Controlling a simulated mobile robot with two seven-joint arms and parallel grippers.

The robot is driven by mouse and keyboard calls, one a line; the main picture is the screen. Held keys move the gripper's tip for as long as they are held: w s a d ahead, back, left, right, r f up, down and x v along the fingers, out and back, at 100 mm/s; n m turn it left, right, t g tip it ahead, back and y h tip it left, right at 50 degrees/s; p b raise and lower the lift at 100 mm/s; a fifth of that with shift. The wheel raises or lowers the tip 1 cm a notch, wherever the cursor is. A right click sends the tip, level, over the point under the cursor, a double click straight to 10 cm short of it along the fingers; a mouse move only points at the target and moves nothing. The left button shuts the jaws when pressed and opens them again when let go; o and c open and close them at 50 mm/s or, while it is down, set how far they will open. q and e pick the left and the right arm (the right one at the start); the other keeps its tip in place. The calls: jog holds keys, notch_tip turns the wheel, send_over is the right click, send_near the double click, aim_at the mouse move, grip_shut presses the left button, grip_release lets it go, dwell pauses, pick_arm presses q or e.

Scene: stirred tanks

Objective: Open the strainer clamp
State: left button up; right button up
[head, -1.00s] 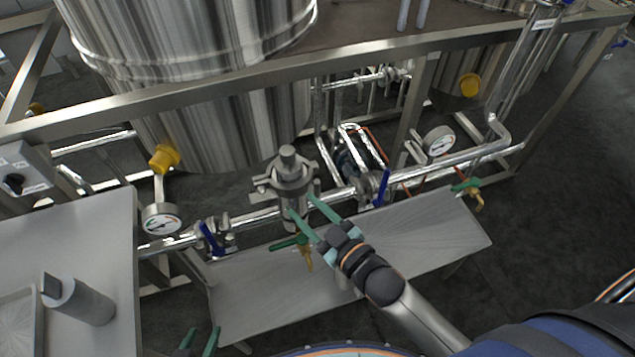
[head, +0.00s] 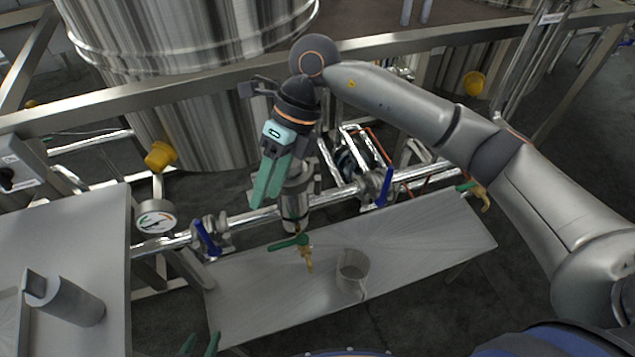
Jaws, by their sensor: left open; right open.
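The strainer (head: 296,205) is a steel upright body on the pipe run in front of the large tank. Its top and clamp are mostly hidden behind my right gripper and wrist. My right gripper (head: 267,196) comes from above with its green fingers pointing down, over the strainer's left side in the picture. Its jaws are open, and I cannot tell whether they touch the clamp. My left gripper (head: 201,346) shows only its green fingertips at the bottom edge, open and apart from the strainer.
Blue-handled valves (head: 207,238) (head: 385,187) flank the strainer. A green-handled tap (head: 290,242) hangs below it. A steel cup (head: 352,272) stands on the low shelf (head: 425,240). A pressure gauge (head: 156,217) is at left. A side table (head: 85,235) holds a grey cylinder (head: 66,299).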

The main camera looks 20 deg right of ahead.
aim_at(317, 175)
jog(key=w+d+r+t+h, duration=0.1)
jog(key=d, duration=0.2)
jog(key=w+d+r+h, duration=0.1)
jog(key=w+d+h, duration=0.1)
jog(key=d, duration=0.1)
jog(key=w+d+m+t+h, duration=0.1)
jog(key=w+d+h, duration=0.1)
jog(key=d, duration=0.2)
jog(key=shift+w+r+t, duration=0.25)
jog(key=shift+r+t, duration=0.05)
jog(key=shift+r, duration=0.1)
notch_tip(317, 175, down, 12)
grip_shut()
dwell(0.8)
